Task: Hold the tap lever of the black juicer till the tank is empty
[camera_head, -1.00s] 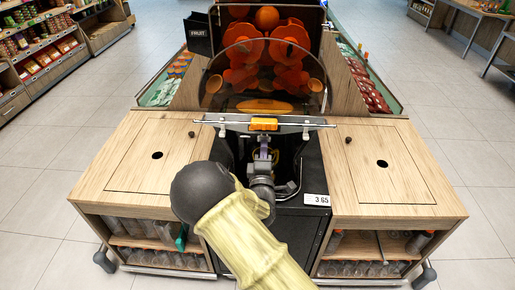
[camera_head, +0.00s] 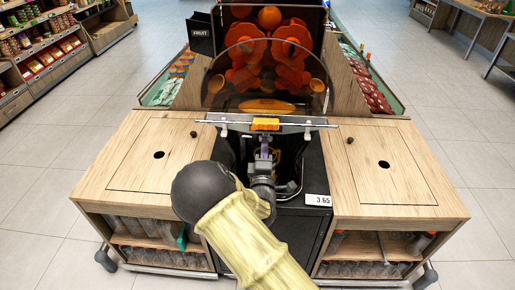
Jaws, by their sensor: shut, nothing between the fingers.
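The black juicer (camera_head: 300,225) stands in the middle of a wooden counter, with orange squeezing parts (camera_head: 268,60) behind a clear cover. A silver bar with an orange block (camera_head: 265,124) crosses its front. My gripper (camera_head: 264,152) reaches into the dark bay just below that block; it is shut, with nothing seen between its fingers. The tap lever cannot be told apart from the gripper and bar, so contact is unclear. The tank and its juice level are hidden behind the bar and my arm.
Wooden counter tops (camera_head: 395,165) flank the juicer, with bottles on the shelves below. A price tag reading 3.65 (camera_head: 318,200) is at the bay's right. A black FRUIT box (camera_head: 199,34) stands at the back left. Tiled floor is open on both sides.

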